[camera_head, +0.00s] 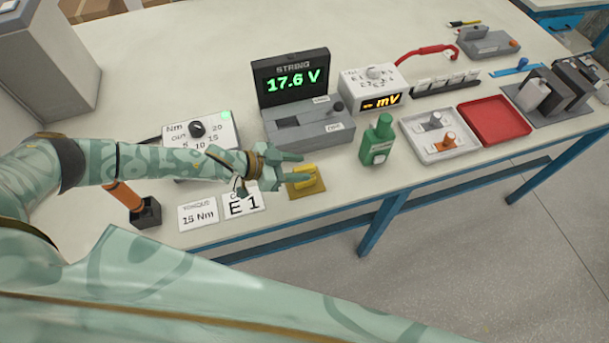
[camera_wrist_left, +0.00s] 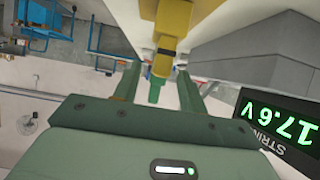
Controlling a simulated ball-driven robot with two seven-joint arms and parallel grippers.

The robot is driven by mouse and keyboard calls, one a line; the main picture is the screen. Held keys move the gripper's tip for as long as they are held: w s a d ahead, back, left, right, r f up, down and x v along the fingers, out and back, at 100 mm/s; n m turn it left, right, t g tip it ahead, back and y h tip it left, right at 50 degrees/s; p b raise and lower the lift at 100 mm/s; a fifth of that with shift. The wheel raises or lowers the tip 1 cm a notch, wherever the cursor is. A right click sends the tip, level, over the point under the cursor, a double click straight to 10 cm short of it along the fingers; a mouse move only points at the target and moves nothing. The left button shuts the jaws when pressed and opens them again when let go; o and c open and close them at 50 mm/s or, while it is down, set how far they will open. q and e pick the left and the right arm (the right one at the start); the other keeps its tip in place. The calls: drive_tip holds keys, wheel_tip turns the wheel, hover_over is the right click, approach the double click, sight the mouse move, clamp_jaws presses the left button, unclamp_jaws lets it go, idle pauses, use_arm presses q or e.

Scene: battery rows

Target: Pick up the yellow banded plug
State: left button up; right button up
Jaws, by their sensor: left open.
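The yellow banded plug (camera_head: 304,177) sits on a yellow-brown base near the front edge of the table. In the left wrist view the yellow plug (camera_wrist_left: 172,22) shows at the top, with a dark band around its narrower part. My left gripper (camera_head: 290,169) is open, and its two fingers reach toward the plug from the left. In the left wrist view the fingers (camera_wrist_left: 158,85) stand on either side of the plug's near end, and I see no clear contact. My right gripper is not in view.
Behind the plug stands a grey unit with a display (camera_head: 291,80) reading 17.6 V. A green bottle (camera_head: 377,141) stands to the right. An E1 card (camera_head: 243,204) lies just left, near the gripper. A white tray (camera_head: 462,151) and a red tray (camera_head: 495,121) are farther right.

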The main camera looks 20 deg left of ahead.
use_arm(q)
clamp_jaws()
